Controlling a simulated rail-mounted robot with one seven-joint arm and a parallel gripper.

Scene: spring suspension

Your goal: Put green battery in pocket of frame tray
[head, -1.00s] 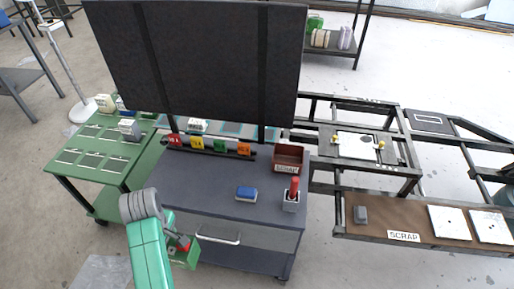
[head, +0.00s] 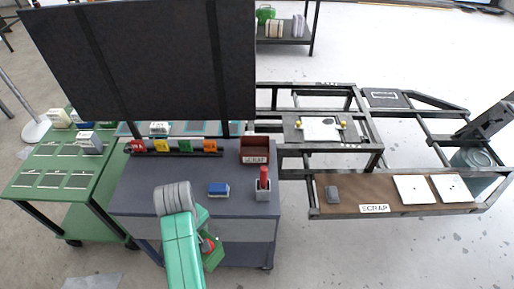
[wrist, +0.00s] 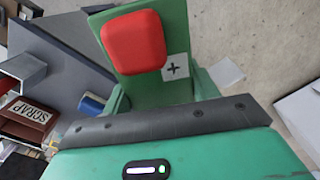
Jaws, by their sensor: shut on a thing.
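The green battery (head: 214,258) is held by my gripper (head: 208,243) in front of the dark cart, low in the head view. In the wrist view the battery (wrist: 178,82) shows large, with a red terminal cap and a plus label. My gripper is shut on it; the fingertips are mostly hidden. The steel frame (head: 378,160) stands to the right. It carries a grey tray (head: 291,132) with a white plate and yellow knobs. Behind it is a dark panel (head: 403,103) with a white-outlined rectangle. I cannot tell which holds the battery pocket.
The dark cart (head: 140,200) carries a blue block (head: 218,190), a red-handled tool in a holder (head: 263,196) and a scrap bin (head: 254,156). A brown scrap shelf (head: 340,207) edges the frame's front. Floor right of the cart is open.

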